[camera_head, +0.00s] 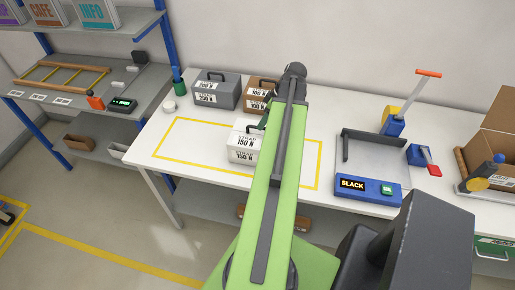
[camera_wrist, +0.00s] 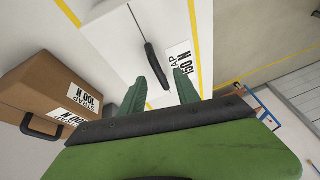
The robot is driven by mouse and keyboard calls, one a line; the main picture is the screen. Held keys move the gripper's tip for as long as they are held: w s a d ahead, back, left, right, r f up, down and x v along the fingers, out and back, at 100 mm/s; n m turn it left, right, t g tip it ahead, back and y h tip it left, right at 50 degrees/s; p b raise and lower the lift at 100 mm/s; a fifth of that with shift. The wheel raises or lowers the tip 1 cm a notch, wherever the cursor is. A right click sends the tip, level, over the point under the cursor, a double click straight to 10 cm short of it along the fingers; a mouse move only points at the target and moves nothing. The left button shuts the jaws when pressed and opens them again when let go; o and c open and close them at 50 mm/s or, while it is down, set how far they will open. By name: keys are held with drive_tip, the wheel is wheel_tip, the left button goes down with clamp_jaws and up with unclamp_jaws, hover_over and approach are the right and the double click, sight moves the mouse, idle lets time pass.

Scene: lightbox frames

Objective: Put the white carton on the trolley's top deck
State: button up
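The white carton (camera_head: 243,148) has a dark top handle and a label reading 150 N. It stands on the white table inside the yellow outline, partly behind my arm in the head view. In the wrist view I look down on the white carton (camera_wrist: 118,32), its dark handle (camera_wrist: 156,65) and its label. My gripper (camera_wrist: 160,76) is open, with its green fingers on either side of the handle's near end and a gap around it. Whether the fingers are down at handle height is hard to tell. I cannot make out the trolley for certain.
A grey case (camera_head: 216,92) and a brown case (camera_head: 260,92) stand behind the carton. The brown case (camera_wrist: 40,95) is close beside my gripper in the wrist view. A tool marked SLACK (camera_head: 368,188) is to the right. Shelving (camera_head: 80,105) stands left.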

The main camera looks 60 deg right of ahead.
sight(257, 140)
drive_tip(key=b+x, duration=0.4)
drive_tip(key=x, duration=0.1)
drive_tip(key=shift+w+a+b, duration=0.1)
drive_tip(key=shift+w+b, duration=0.2)
drive_tip(key=shift+w, duration=0.05)
drive_tip(key=shift+r, duration=0.15)
clamp_jaws()
idle(0.9)
